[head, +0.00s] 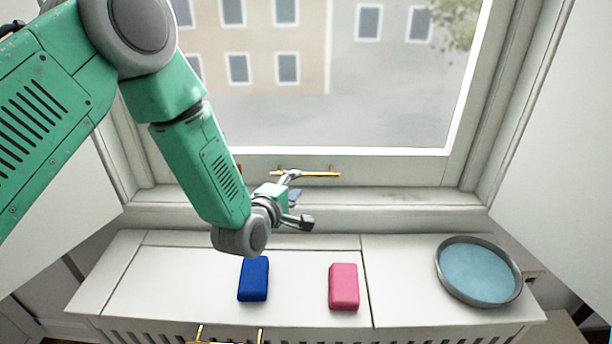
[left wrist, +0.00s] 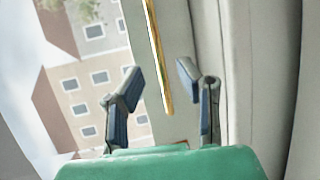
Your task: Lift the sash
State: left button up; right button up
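The window sash (head: 400,172) has a pale frame, and its bottom rail sits low, just above the sill. A thin brass handle (head: 320,174) lies across this rail. My left gripper (head: 298,200) is in front of the rail, just below the handle, with its fingers spread and empty. In the left wrist view the brass handle (left wrist: 160,65) runs past the gap between the open fingertips of my left gripper (left wrist: 160,73). I cannot tell whether a finger touches it. My right gripper is in neither view.
A blue block (head: 254,279) and a pink block (head: 344,287) lie on the white ledge (head: 400,265) below the window. A round grey-rimmed tray (head: 440,271) with a blue inside sits at the right. Brass fittings (head: 228,340) show at the bottom edge.

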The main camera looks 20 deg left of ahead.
aim_at(305, 176)
pick_arm(q)
jog(key=x, duration=0.4)
jog(key=shift+w+a, duration=0.1)
jog(key=shift+w, duration=0.25)
jog(key=shift+x, duration=0.85)
jog(key=shift+c, duration=0.5)
grip_shut()
